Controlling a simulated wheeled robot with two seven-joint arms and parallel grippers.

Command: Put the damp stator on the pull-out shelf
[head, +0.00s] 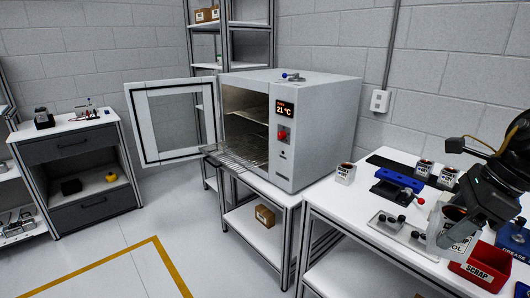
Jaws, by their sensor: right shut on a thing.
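The pull-out shelf (232,153) is a wire rack that sticks out of the open front of the grey oven (320,135). It looks empty. My right gripper (452,238) is at the right, above the white bench. It is shut on a pale, labelled piece with a copper-brown top (455,213), which looks like a stator. The fingers partly hide it, and its label is not readable. Similar labelled pieces stand on the bench: one at the left edge (345,174) and two further back (424,168). I cannot tell which is damp. My left gripper is out of view.
The oven door (173,120) is swung wide open to the left. The oven display reads 21 °C. A blue device (398,179), a metal plate with dark parts (392,222) and a red scrap bin (483,268) are on the bench. The floor at front left is free.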

